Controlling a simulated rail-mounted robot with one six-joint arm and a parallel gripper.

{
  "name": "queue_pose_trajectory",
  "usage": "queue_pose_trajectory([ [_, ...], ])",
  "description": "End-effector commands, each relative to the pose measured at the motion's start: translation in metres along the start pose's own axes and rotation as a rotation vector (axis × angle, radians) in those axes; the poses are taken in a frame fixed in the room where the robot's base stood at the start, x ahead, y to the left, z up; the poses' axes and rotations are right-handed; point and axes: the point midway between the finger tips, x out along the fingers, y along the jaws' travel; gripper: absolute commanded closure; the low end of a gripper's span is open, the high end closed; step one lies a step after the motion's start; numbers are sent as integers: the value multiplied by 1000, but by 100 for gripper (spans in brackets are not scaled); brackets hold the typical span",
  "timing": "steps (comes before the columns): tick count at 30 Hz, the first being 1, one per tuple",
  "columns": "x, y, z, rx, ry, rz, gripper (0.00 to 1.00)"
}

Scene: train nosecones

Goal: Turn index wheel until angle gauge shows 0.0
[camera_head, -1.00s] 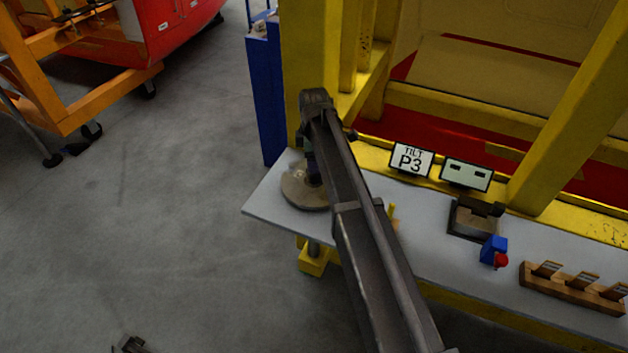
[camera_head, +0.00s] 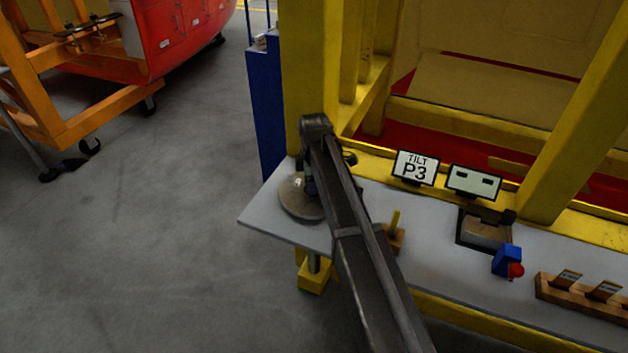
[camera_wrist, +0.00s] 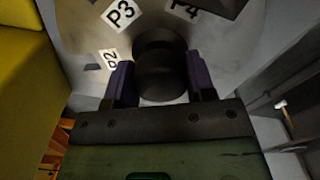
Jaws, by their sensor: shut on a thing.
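The index wheel (camera_head: 299,199) is a pale round disc at the left end of the bench, partly hidden by my arm. In the wrist view the wheel (camera_wrist: 85,40) carries labels P2, P3 and P4 around a dark round knob (camera_wrist: 160,72). My gripper (camera_wrist: 163,85) has its two purple fingers on either side of this knob and is shut on it. A sign reading "TILT P3" (camera_head: 415,167) stands at the back of the bench. Beside it is a small display (camera_head: 473,182) with two dark windows; no angle reading is legible.
The bench (camera_head: 272,229) also holds a block with a yellow peg (camera_head: 394,234), a dark-framed box (camera_head: 484,231), a blue block with a red knob (camera_head: 507,261) and a wooden rack (camera_head: 585,296). A yellow post (camera_head: 308,70) rises behind the wheel. Open floor lies left.

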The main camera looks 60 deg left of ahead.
Motion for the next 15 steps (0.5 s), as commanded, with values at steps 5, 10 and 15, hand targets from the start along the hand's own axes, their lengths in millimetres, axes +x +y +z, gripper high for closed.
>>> queue_pose_trajectory([
  [5,0,0,0,-85,0,0,93],
  [10,0,0,0,-139,0,0,93],
  [15,0,0,0,-138,0,0,45],
])
